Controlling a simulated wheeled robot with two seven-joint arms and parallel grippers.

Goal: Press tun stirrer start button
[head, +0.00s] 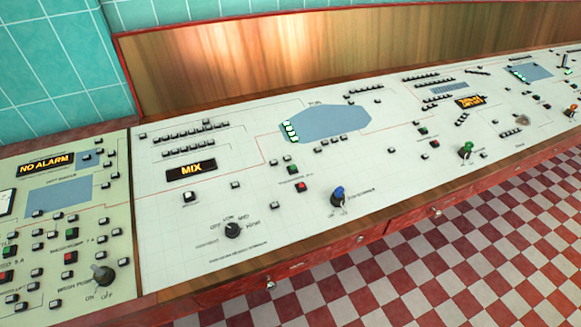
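A white control panel (365,165) slopes across the view. In its middle a green button (292,170) sits just above a red button (300,187), below a blue tun-shaped area (327,122). The small lettering beside these buttons is too small to read, so I cannot tell for sure which button is the stirrer start. Another green button (422,130) sits further right, above a red one (435,144). Neither of my grippers is in view.
A blue-handled knob (338,195) and a black rotary knob (233,230) stand up from the panel near its front edge. A lit MIX display (191,169) is at left. A second panel (118,185) with a NO ALARM display (46,164) adjoins. Checkered floor (450,250) lies clear in front.

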